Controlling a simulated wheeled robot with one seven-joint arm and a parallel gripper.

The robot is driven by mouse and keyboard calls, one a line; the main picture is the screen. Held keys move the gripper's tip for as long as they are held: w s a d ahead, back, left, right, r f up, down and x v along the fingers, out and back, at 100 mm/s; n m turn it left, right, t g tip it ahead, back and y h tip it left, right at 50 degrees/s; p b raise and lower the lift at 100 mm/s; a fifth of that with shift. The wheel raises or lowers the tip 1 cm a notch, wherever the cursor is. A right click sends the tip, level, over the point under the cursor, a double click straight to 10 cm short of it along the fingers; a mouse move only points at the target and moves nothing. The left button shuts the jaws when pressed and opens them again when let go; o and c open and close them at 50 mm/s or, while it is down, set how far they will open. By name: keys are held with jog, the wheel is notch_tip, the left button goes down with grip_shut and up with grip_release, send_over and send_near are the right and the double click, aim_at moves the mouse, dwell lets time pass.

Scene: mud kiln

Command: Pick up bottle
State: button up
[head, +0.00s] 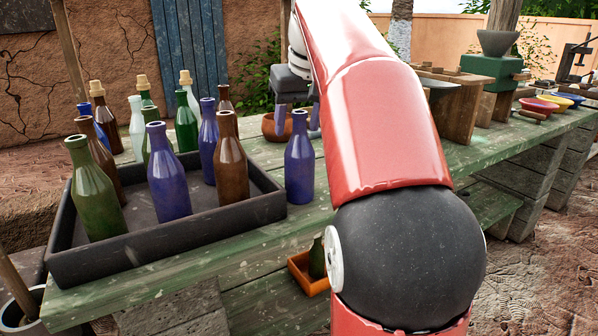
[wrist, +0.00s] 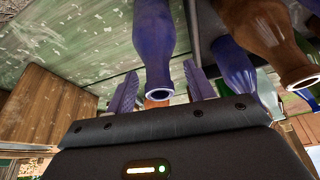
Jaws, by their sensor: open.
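A blue-purple glass bottle (head: 299,165) stands upright on the green table, just right of the dark tray. My gripper (head: 297,114) comes down behind its neck in the head view, one finger showing on each side. The fingers are open, with a visible gap to the bottle on both sides. The rest of my gripper is partly hidden by my red arm in the head view.
The dark tray (head: 170,244) holds green, brown and blue bottles, close on the left. Several corked and open bottles stand behind it. A terracotta bowl (head: 273,128) sits behind the bottle. An orange box (head: 307,280) with a green bottle (head: 317,258) is lower down.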

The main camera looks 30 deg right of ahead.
jog(key=shift+w+f, duration=0.15)
jog(key=shift+f, duration=0.3)
grip_shut()
jog(key=shift+r, duration=0.15)
